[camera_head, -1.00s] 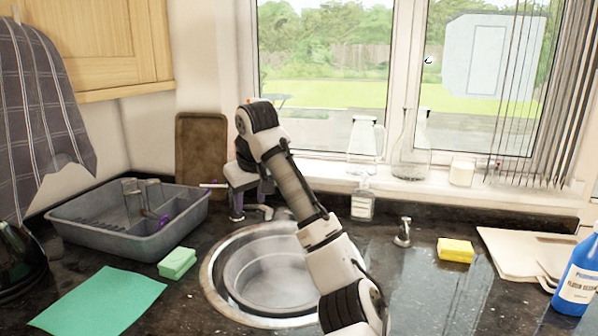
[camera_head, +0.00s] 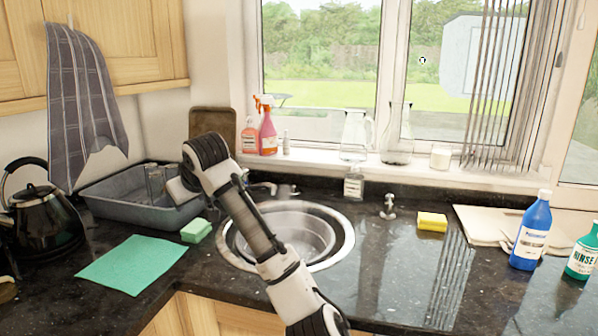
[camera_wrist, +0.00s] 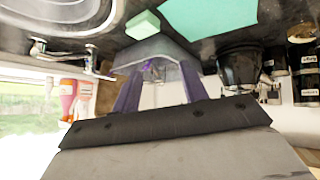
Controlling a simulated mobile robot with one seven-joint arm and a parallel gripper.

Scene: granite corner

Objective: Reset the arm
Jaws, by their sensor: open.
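My arm reaches up from the bottom of the head view across the sink (camera_head: 345,243), with its wrist near the grey dish tub (camera_head: 105,191). My gripper is hidden behind the wrist in the head view. In the upside-down wrist view, my gripper (camera_wrist: 160,74) shows two purple fingers apart. Nothing is held between them. The grey tub (camera_wrist: 150,48) appears beyond the fingers, and I cannot tell the exact distance to it.
A black kettle (camera_head: 42,222), green cloth (camera_head: 135,264) and green sponge (camera_head: 196,230) are on the left. Spray bottles (camera_head: 267,132) and glass jugs (camera_head: 355,135) line the sill.

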